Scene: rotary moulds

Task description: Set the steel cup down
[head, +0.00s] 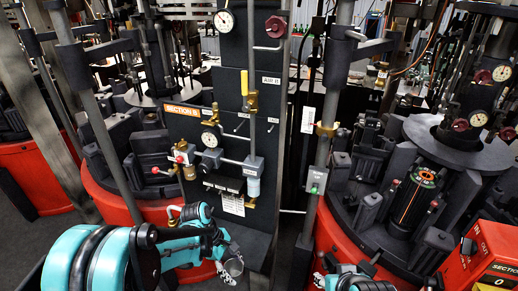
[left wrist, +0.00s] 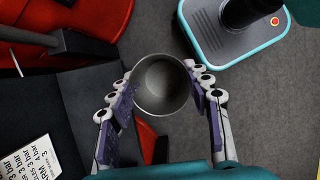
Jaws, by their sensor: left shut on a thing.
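The steel cup (left wrist: 161,84) is a plain grey round cup held between the two fingers of my left gripper (left wrist: 163,92) in the left wrist view. Its open mouth faces that camera and it looks empty. In the head view the cup (head: 234,267) shows small at the tip of my left gripper (head: 226,259), low and left of centre, in front of the dark panel stand. The floor shows around the cup in the wrist view, so it appears held in the air. Part of my right gripper (head: 335,277) shows at the bottom edge; its fingers are not clear.
A dark panel (head: 190,122) with gauges, valves and a "SECTION B" label stands behind the cup. Red-based rotary moulds (head: 330,240) stand on both sides. A red control box (head: 485,258) is at the lower right. Grey floor (left wrist: 245,120) is clear below right of the cup.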

